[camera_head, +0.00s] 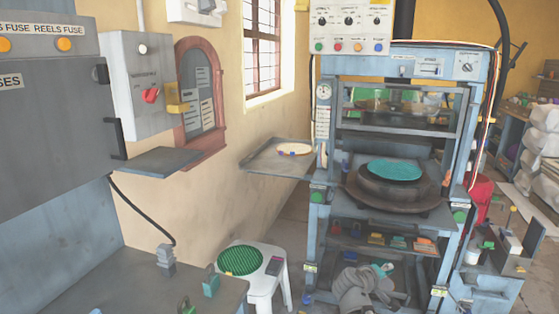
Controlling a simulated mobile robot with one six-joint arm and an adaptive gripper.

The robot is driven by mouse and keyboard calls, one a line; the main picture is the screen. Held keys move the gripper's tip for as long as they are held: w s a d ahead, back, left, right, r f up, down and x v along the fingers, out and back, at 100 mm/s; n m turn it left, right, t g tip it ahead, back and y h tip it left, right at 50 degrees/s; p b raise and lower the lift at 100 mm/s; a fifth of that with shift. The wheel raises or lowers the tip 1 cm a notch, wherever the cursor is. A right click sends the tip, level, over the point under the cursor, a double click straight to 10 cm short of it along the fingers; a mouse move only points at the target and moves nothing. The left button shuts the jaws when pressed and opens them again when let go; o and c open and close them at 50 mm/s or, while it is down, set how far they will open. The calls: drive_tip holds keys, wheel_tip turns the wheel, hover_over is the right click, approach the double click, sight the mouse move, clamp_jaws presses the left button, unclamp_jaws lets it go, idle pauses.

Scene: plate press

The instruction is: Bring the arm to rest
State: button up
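The blue-grey press (322,174) stands right of centre. A teal disc (395,170) lies on the dark round plate (378,197) in its opening. The press's control panel (350,28) is above.
A side tray (262,162) left of the press holds a pale round piece (294,149). A white stool (264,287) carries a green ribbed disc (240,260). A grey bench (140,282) and cabinet (50,130) fill the left. Several white sacks (540,150) stand at right.

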drive_tip(key=s+a+f+m+g+y, duration=0.45)
drive_tip(key=s+a+f, duration=0.2)
drive_tip(key=f, duration=0.35)
drive_tip(key=shift+s+a+f+g+y+p, duration=0.6)
drive_tip(key=shift+s+a+g+y, duration=1.45)
drive_tip(key=shift+s+a+y, duration=1.4)
wheel_tip(320, 180, up, 26)
drive_tip(key=w+p, duration=0.1)
drive_tip(key=p, duration=2.5)
drive_tip(key=shift+w+a, duration=0.2)
drive_tip(key=shift+a, duration=0.15)
